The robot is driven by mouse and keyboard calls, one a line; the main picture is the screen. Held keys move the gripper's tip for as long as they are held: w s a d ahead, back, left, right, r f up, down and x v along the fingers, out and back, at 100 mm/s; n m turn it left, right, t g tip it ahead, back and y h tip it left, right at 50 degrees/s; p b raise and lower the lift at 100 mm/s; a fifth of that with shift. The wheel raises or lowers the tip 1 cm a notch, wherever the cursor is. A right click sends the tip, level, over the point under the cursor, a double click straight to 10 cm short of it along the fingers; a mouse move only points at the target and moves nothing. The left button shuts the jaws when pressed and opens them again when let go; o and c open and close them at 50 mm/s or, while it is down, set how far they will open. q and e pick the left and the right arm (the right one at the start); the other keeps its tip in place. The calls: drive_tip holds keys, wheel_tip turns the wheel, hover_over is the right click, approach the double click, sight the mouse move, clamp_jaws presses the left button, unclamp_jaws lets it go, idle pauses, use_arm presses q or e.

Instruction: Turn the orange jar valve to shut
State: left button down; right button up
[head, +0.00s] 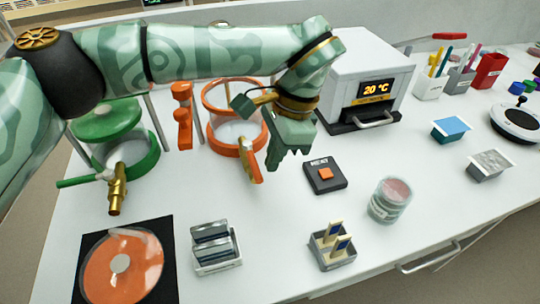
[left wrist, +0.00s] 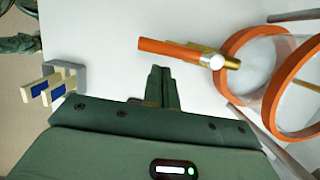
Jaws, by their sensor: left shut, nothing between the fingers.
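The orange jar (head: 237,120) is a clear jar with orange rims, standing behind my left gripper; its rims also show at the right of the left wrist view (left wrist: 248,65). Its valve has a brass body and an orange handle (head: 249,165). In the left wrist view the orange handle (left wrist: 168,47) points away from the jar, roughly in line with the brass body (left wrist: 222,62). My left gripper (head: 286,160) is shut and empty, just right of the handle in the head view. In the left wrist view its fingertips (left wrist: 160,75) appear close to the handle, apart from it. My right gripper is not in view.
A green jar (head: 140,150) with its own green-handled valve stands left. A black button box (head: 325,176) lies right of the gripper, before a white oven (head: 375,70). A glass jar (head: 388,203), a small rack (head: 332,250) and a disc plate (head: 120,270) are nearer the front edge.

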use_arm(q)
drive_tip(key=shift+s+a, duration=0.1)
drive_tip(key=shift+a, duration=0.2)
drive_tip(key=shift+r, duration=0.1)
drive_tip(key=shift+s+a+m+p, duration=0.2)
drive_tip(key=shift+m+p, duration=0.2)
drive_tip(key=shift+p, duration=0.05)
